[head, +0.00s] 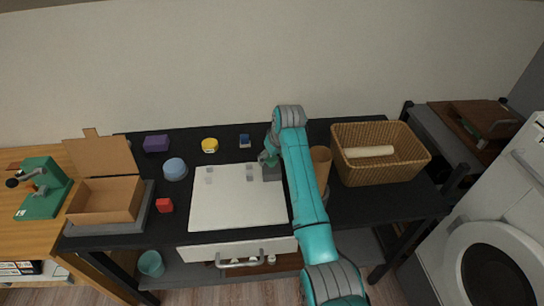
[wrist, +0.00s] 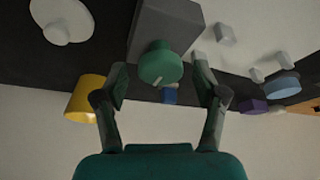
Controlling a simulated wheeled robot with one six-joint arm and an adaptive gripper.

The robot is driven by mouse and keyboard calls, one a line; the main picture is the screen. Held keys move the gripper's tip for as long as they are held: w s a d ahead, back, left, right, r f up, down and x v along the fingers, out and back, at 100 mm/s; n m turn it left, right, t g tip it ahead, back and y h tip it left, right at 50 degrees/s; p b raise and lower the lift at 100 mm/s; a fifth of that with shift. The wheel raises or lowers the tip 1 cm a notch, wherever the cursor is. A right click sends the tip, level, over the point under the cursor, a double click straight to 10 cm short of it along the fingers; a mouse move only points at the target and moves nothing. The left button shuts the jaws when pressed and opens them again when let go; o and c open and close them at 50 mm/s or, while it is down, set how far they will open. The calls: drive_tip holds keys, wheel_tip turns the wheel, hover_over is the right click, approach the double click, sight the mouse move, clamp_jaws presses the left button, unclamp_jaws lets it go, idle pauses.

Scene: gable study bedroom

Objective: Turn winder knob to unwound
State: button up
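The winder knob (wrist: 160,63) is a round green knob with a pale pointer mark, on the face of a grey box (wrist: 168,24). In the wrist view my gripper (wrist: 160,66) is open. Its two fingers stand either side of the knob, with a gap on each side, so it does not hold it. In the head view the grey box (head: 272,173) sits at the right edge of the white board, under my arm. My gripper (head: 268,158) is partly hidden there, and the knob cannot be clearly told apart from it.
A white board (head: 235,205) lies on the black table. A brown cup (head: 320,163) and wicker basket (head: 350,176) stand right of my arm. A yellow cup (head: 209,146), blue object (head: 245,141), purple block (head: 156,144) and red cube (head: 165,205) lie around the board.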

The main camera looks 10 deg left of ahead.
drive_tip(key=shift+r, duration=0.1)
drive_tip(key=v, duration=1.1)
drive_tip(key=shift+s+r, duration=0.2)
drive_tip(key=shift+r, duration=0.15)
drive_tip(key=shift+d, duration=0.15)
